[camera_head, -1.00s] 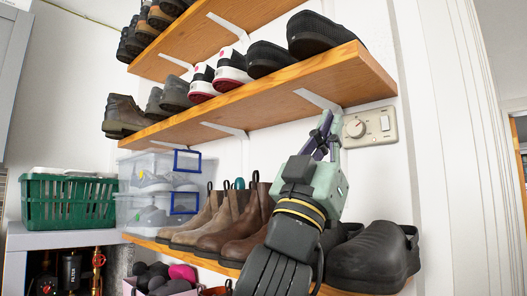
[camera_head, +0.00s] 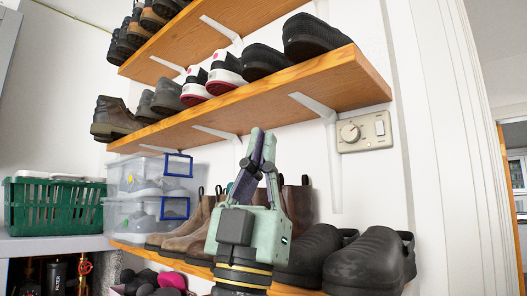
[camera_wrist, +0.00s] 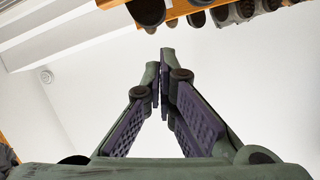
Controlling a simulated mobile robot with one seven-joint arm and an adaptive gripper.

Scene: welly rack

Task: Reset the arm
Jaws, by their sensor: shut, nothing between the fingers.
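My gripper (camera_head: 261,139) points upward in front of the shoe rack in the head view, with its fingertips together and nothing between them. It overlaps the brown boots (camera_head: 300,203) on the lower shelf and hides part of them. Its fingertips reach just below the middle shelf (camera_head: 235,112). In the wrist view the purple-padded fingers (camera_wrist: 165,58) meet at their tips, with white wall and ceiling beyond.
A wall dial and switch plate (camera_head: 364,131) is to the right of the gripper. Black clogs (camera_head: 368,263) stand on the lower shelf at right. Clear shoe boxes (camera_head: 128,180) and a green basket (camera_head: 58,205) are at left. Bare wall lies right of the rack.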

